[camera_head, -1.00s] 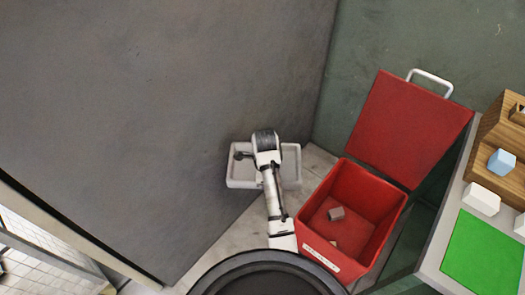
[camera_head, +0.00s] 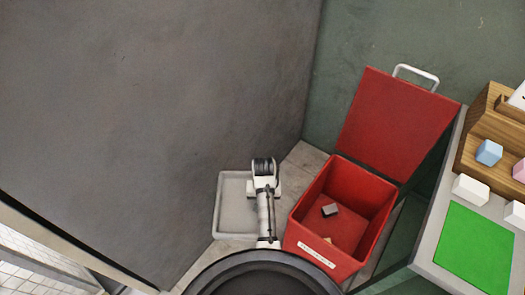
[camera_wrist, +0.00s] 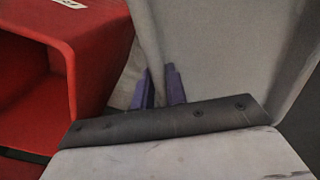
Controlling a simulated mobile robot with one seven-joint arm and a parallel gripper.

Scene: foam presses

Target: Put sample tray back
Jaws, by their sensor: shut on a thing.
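The sample tray is a shallow pale grey tray with a raised rim (camera_head: 216,212). In the head view it is left of the red bin, in front of the dark grey wall, and my arm covers its right side. In the wrist view its grey surface (camera_wrist: 225,50) fills the upper right. My gripper (camera_wrist: 160,90) shows two purple fingers shut on the tray's edge. In the head view the fingertips are hidden under my wrist. I cannot tell whether the tray touches the floor.
A red bin (camera_head: 374,245) with its lid (camera_head: 395,125) open stands close right of my arm, with small blocks inside. A bench with a green mat (camera_head: 470,245), white blocks and a wooden stand (camera_head: 478,145) is at far right. The dark wall (camera_head: 150,110) is close behind the tray.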

